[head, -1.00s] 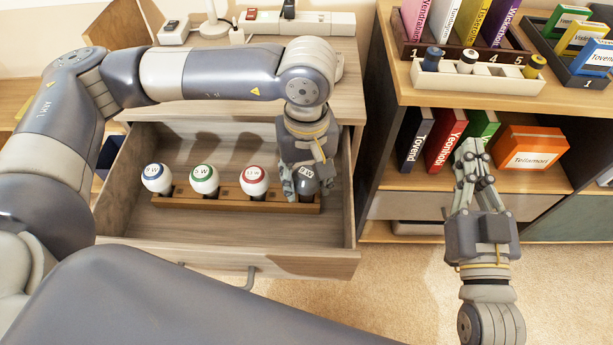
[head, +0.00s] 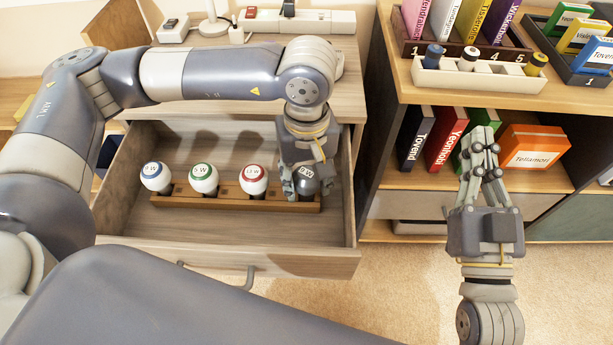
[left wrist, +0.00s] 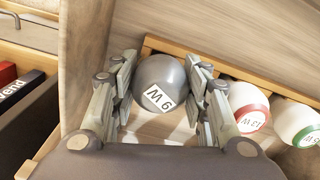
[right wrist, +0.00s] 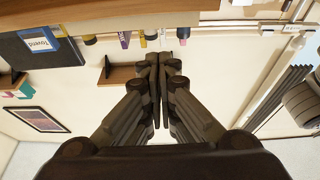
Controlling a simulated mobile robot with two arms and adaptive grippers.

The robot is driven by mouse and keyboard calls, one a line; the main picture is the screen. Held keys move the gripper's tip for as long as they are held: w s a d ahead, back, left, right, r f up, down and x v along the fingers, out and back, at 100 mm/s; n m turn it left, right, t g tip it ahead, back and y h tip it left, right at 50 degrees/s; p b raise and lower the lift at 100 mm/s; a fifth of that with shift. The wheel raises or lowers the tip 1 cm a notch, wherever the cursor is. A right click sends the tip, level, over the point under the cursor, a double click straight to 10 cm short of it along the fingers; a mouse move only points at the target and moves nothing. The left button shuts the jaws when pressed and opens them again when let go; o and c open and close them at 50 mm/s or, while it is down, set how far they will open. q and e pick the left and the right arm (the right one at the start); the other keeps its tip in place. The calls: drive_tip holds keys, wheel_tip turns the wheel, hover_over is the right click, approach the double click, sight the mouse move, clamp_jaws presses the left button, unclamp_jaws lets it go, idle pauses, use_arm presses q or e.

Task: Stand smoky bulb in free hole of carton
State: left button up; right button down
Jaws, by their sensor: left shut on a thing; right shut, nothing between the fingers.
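The smoky bulb (head: 308,184) is a dark grey glossy globe with a white label, over the right end of the wooden carton (head: 228,203) in the open drawer. My left gripper (head: 303,188) is shut on it, one finger on each side, as the left wrist view shows for the bulb (left wrist: 158,80). The bulb's base is hidden, so I cannot tell whether it is seated in the hole. White bulbs with blue (head: 156,177), green (head: 204,179) and red (head: 253,180) rings stand upright in the carton to its left. My right gripper (head: 479,135) is shut and empty before the shelf.
The drawer (head: 140,235) is pulled out, with bare floor around the carton. Its right wall (head: 348,200) is close to my left gripper. To the right, the shelf unit (head: 385,85) holds books, a battery-like cylinder rack (head: 480,80) and an orange box (head: 535,147).

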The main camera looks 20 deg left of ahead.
use_arm(q)
drive_tip(key=o, duration=1.1)
drive_tip(key=shift+f, duration=0.1)
drive_tip(key=shift+c, duration=0.2)
wheel_tip(320, 180, up, 12)
idle(0.4)
